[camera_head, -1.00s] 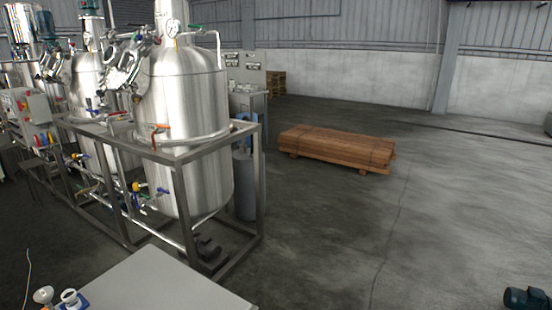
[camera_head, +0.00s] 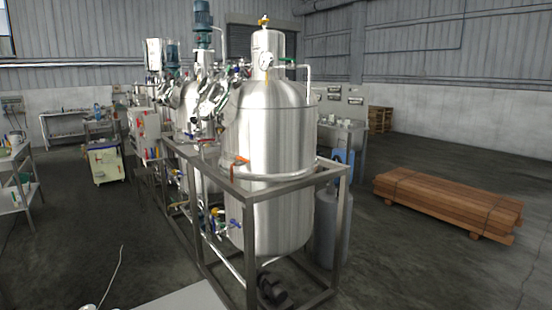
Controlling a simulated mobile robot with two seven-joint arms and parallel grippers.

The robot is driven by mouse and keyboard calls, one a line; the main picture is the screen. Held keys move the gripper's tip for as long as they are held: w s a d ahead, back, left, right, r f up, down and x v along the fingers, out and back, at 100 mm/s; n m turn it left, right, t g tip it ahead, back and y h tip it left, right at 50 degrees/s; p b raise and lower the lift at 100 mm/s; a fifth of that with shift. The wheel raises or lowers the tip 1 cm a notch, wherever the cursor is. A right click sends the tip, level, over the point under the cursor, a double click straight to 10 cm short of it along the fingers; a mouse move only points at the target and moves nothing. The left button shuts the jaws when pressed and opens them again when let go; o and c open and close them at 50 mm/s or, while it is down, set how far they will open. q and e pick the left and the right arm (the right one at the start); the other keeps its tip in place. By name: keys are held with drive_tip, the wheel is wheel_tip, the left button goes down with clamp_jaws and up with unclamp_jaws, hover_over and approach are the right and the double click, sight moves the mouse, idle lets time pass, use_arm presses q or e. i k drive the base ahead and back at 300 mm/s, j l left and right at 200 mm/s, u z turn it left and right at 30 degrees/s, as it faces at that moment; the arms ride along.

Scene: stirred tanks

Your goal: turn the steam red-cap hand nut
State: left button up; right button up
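A large steel tank (camera_head: 270,135) stands upright in the middle of the view. A gauge (camera_head: 266,61) and piping sit on its top. An orange-red handle (camera_head: 239,160) shows at the tank's front left, by the top of the frame. Small valves with blue and yellow parts (camera_head: 218,222) show lower on the left. No red-cap hand nut can be told apart for sure at this size. Neither of my grippers is in view.
A grey metal frame (camera_head: 341,215) surrounds the tank, with more tanks behind at the left. A blue-grey cylinder (camera_head: 333,235) stands at its right. Bundled planks (camera_head: 450,202) lie farther right. A pale flat surface (camera_head: 185,300) shows at the bottom. Floor is open at right.

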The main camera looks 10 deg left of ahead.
sight(246, 74)
drive_tip(key=i+l+u, duration=0.3)
drive_tip(key=l+u, duration=0.25)
drive_tip(key=l, duration=0.2)
drive_tip(key=i+l+u, duration=0.2)
drive_tip(key=l, duration=0.35)
drive_tip(key=l+u, duration=0.2)
drive_tip(key=l, duration=0.35)
drive_tip(key=i+l+u, duration=0.55)
drive_tip(key=i+l, duration=0.15)
drive_tip(key=l, duration=0.15)
drive_tip(key=i+l+u, duration=0.25)
drive_tip(key=l, duration=0.25)
